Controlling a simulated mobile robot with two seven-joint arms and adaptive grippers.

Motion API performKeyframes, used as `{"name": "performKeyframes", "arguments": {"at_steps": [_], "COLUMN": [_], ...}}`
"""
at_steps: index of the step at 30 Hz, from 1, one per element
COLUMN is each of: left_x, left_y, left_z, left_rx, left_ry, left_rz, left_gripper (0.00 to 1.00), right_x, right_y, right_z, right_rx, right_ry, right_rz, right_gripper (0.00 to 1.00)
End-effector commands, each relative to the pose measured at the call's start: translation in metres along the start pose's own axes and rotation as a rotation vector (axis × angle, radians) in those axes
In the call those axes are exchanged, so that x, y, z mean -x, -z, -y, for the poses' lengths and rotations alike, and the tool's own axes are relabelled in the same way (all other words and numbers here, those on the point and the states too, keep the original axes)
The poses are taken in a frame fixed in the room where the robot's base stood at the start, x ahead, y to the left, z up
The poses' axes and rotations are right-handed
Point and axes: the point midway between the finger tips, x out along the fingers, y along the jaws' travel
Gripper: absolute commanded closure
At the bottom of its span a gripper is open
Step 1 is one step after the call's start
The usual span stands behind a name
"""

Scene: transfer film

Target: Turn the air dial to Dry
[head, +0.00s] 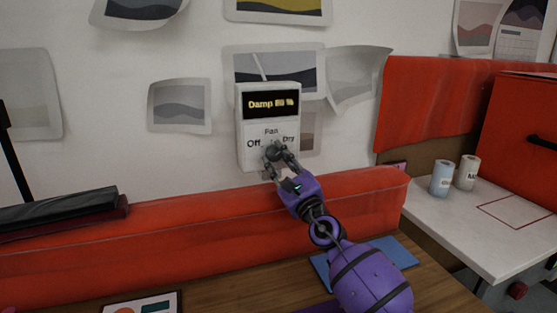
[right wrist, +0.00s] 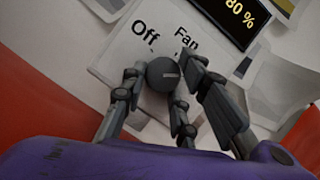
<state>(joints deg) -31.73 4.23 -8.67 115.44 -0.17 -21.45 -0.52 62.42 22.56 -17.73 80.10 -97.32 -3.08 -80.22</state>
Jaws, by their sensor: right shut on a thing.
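The white control box (head: 254,158) is on the wall in the head view. Its black display (head: 271,103) reads "Damp" and a number; the right wrist view shows "80 %" on the display (right wrist: 238,14). Below are the labels "Fan", "Off" on the left and "Dry" on the right. The round grey dial (right wrist: 163,74) has a short light mark on its face. My right gripper (head: 274,152) is shut on the dial, its fingers on either side of it. In the head view the fingers largely cover the dial. My left gripper is not in view.
A red padded panel (head: 190,222) runs below the box, above a wooden desk (head: 415,290). Paper prints hang around the box. At the right, a white table (head: 480,220) bears two small canisters (head: 442,178) beside a red case (head: 520,125).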

Motion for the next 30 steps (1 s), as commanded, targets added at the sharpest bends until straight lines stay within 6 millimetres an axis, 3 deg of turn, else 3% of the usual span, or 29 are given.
{"name": "performKeyframes", "arguments": {"at_steps": [1,11,26,27,30], "left_x": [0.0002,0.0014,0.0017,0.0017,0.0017], "left_y": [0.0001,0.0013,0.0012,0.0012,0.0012], "left_z": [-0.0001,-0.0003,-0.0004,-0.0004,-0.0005], "left_rx": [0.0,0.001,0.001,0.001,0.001], "left_ry": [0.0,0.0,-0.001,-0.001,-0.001], "left_rz": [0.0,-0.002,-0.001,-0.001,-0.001], "left_gripper": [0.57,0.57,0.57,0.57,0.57], "right_x": [0.0026,0.0022,0.002,0.002,0.0019], "right_y": [0.0057,0.0051,0.0048,0.0048,0.0047], "right_z": [-0.0103,-0.011,-0.011,-0.011,-0.0101], "right_rx": [-0.029,-0.131,-0.146,-0.146,-0.145], "right_ry": [-0.007,0.036,0.043,0.043,0.044], "right_rz": [-0.01,-0.01,-0.01,-0.009,-0.009], "right_gripper": [0.99,0.99,0.99,0.69,0.58]}}
